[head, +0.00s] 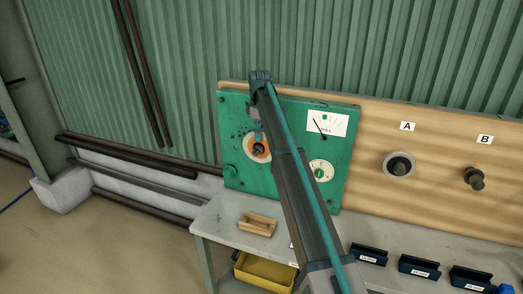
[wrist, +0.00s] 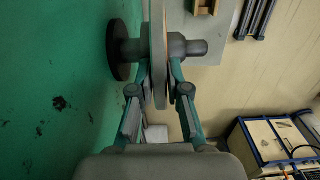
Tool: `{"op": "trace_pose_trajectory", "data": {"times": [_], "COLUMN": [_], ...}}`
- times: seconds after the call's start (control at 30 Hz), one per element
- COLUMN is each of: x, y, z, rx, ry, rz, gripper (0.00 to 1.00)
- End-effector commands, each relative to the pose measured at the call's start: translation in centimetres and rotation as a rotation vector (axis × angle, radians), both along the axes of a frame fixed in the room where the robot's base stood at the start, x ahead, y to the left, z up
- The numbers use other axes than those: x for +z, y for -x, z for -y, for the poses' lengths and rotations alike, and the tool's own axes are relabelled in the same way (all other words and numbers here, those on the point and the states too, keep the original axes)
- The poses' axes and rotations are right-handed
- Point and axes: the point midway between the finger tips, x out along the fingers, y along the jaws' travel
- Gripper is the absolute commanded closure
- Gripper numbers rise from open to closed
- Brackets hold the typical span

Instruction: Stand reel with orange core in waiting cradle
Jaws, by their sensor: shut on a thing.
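The reel with the orange core (head: 249,153) is on a dark spindle (head: 259,150) on the green panel (head: 235,120). In the wrist view the reel (wrist: 158,45) is edge-on, around the grey spindle (wrist: 190,46), with a dark disc (wrist: 122,50) between it and the panel. My gripper (wrist: 161,82) is shut on the reel's rim, one finger on each face. In the head view my gripper (head: 258,135) is at the reel's top, partly hidden by my arm. The wooden cradle (head: 258,224) is on the bench, below the panel, and looks empty.
The grey bench (head: 215,222) holds several dark labelled trays (head: 418,266) at right. A yellow bin (head: 265,272) is below.

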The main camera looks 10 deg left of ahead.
Motion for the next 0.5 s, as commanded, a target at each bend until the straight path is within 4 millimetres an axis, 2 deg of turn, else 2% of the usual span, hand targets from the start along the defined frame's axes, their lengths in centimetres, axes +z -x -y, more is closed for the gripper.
{"op": "trace_pose_trajectory", "data": {"times": [0.5], "x": [0.0], "y": [1.9], "z": [-0.5], "rx": [0.001], "ry": [0.0], "rz": [-0.002], "gripper": [1.0]}}
